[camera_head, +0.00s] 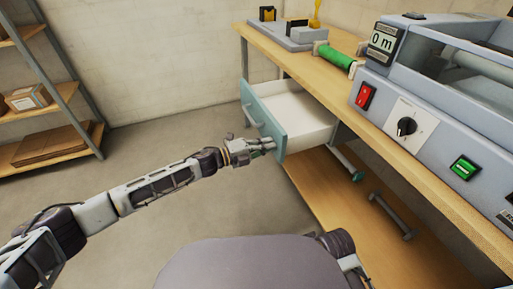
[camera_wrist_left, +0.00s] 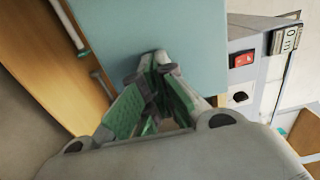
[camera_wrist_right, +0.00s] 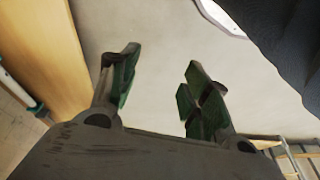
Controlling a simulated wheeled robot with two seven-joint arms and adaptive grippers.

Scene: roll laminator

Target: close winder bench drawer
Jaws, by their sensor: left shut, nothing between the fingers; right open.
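The winder bench drawer (camera_head: 262,115) is pulled out from under the bench top, with a teal front and a pale, empty-looking inside. A grey bar handle (camera_head: 253,116) runs along its front. My left gripper (camera_head: 270,146) is shut and empty at the near end of the drawer front. In the left wrist view its fingertips (camera_wrist_left: 158,62) are against or very close to the teal drawer front (camera_wrist_left: 155,28); I cannot tell if they touch. My right gripper (camera_wrist_right: 160,75) is open and empty, with pale floor beyond its fingers. It is not seen in the head view.
The wooden bench (camera_head: 290,62) carries a grey laminator (camera_head: 420,125) with a red switch, a dial and a green button, plus a green roll (camera_head: 335,56). Bars lie on the lower shelf (camera_head: 335,195). A shelving rack (camera_head: 50,110) stands at left. The floor between is clear.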

